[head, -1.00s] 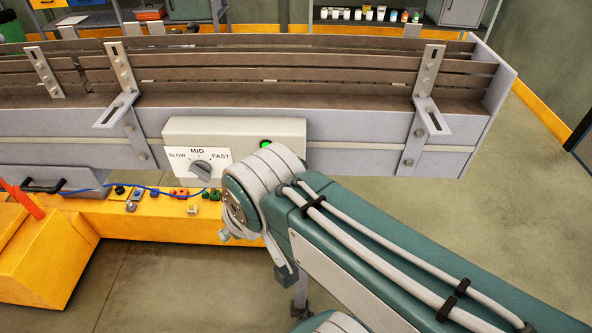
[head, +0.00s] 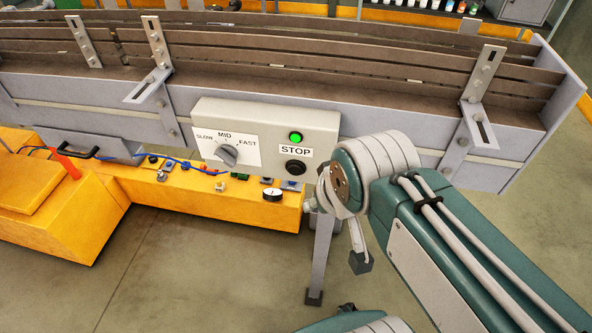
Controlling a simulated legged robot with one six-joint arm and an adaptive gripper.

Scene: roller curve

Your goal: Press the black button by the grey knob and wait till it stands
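The black button (head: 294,167) sits low on the right side of a pale control box (head: 320,120), under a STOP label (head: 294,152). A lit green lamp or button (head: 296,137) is above the label. The grey knob (head: 228,154) is left of it on a white SLOW, MID, FAST plate; its pointer is near MID. My arm's joint stands to the right of the black button, apart from it in the picture. My gripper is not visible in this view.
The box is fixed to the front of a curved conveyor (head: 300,75) with brown slats and metal brackets. Below is a yellow bench (head: 230,208) with small parts, a blue cable and a red-handled thing (head: 67,163). Open floor lies in front.

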